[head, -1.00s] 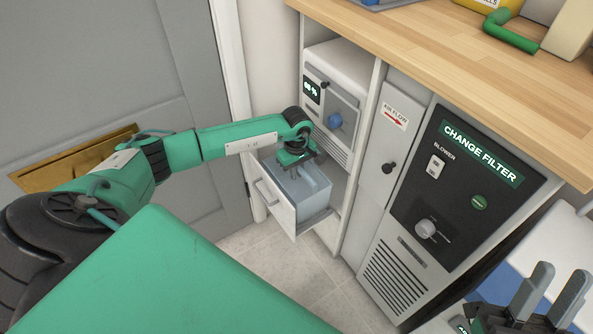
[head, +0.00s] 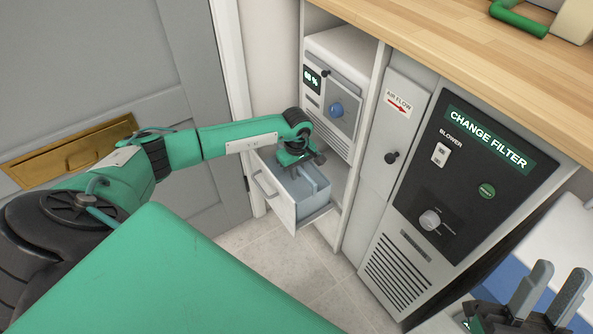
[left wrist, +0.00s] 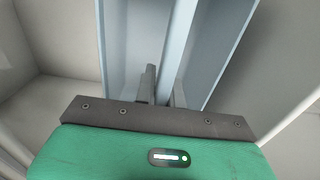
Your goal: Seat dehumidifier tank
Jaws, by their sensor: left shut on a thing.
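The blue-grey see-through tank (head: 312,199) is in the pulled-out white drawer (head: 275,205) below the dehumidifier (head: 343,95). My left gripper (head: 298,163) is over the tank and shut on the bar across its top. In the left wrist view the bar (left wrist: 180,45) runs between the fingers, with the tank's walls (left wrist: 222,50) on both sides. Whether the tank's bottom rests on the drawer floor is hidden. My right gripper (head: 545,290) is at the lower right, its fingers apart with nothing between them.
A grey blower cabinet (head: 400,245) reading "CHANGE FILTER" stands to the right. A wooden counter (head: 470,50) runs above. A grey door (head: 80,60) is on the left. The tiled floor (head: 290,265) in front of the drawer is clear.

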